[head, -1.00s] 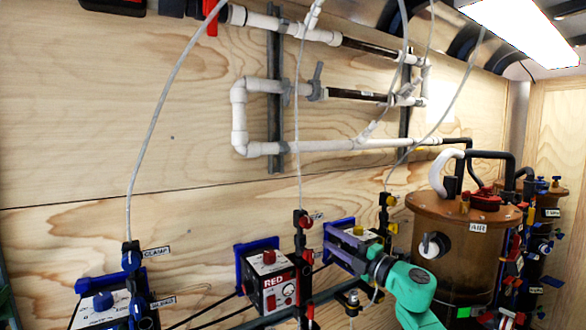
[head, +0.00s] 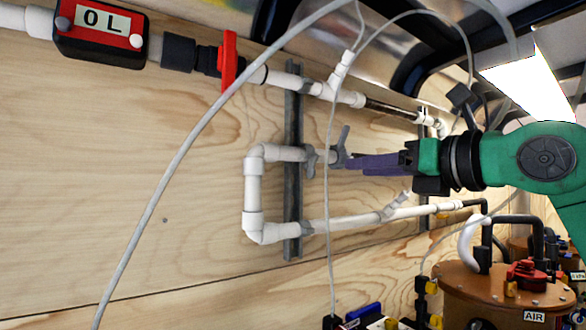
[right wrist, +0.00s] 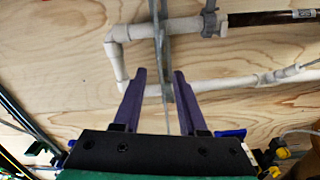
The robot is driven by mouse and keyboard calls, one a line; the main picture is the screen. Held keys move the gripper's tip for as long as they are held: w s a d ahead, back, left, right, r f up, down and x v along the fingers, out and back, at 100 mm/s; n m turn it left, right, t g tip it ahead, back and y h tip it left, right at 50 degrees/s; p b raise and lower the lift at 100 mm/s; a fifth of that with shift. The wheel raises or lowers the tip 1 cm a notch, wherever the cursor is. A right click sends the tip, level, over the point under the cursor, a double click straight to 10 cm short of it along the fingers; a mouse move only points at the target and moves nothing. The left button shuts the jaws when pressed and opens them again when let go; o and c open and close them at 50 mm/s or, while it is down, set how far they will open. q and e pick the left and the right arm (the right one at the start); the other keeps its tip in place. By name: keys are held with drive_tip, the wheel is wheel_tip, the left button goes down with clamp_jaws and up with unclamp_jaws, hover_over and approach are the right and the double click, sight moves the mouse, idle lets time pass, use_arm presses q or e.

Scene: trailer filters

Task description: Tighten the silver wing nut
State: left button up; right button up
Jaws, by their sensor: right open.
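The silver-grey wing nut (head: 341,147) sits on the upper run of the white pipe loop on the plywood wall, with one wing pointing up. It appears to show also at the top of the right wrist view (right wrist: 210,20). My right gripper (head: 352,162) comes in from the right, its purple fingers seen nearly edge-on, tips close to the nut in the head view. In the right wrist view the gripper (right wrist: 160,73) is open, with nothing between its fingers; the nut lies beyond and right of the tips. My left gripper is not in view.
A grey bracket (head: 310,160) stands left of the nut on a vertical metal strut (head: 293,190). A thin hose (head: 329,200) hangs in front of the pipes. A brown AIR tank (head: 500,292) stands lower right.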

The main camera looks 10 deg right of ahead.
sight(314, 166)
drive_tip(key=p+x, duration=0.2)
drive_tip(key=x, duration=0.1)
drive_tip(key=r+p+x, duration=0.1)
drive_tip(key=p+x, duration=0.1)
drive_tip(key=x, duration=0.1)
drive_tip(key=p+x, duration=0.1)
drive_tip(key=x, duration=0.2)
drive_tip(key=shift+w+a+r+p, duration=0.1)
drive_tip(key=shift+w+r+p, duration=0.15)
drive_tip(key=shift+w+p, duration=0.15)
drive_tip(key=x, duration=0.1)
drive_tip(key=p+x, duration=0.1)
drive_tip(key=x, duration=0.1)
drive_tip(key=shift+w+a+f, duration=0.1)
drive_tip(key=shift+w+f, duration=0.2)
drive_tip(key=shift+w, duration=0.05)
drive_tip(key=shift+s+d, duration=0.2)
drive_tip(key=shift+s, duration=0.15)
drive_tip(key=shift+c, duration=0.6)
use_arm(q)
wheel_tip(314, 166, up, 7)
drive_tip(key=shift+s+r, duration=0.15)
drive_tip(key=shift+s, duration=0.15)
use_arm(e)
drive_tip(key=shift+w, duration=0.1)
clamp_jaws()
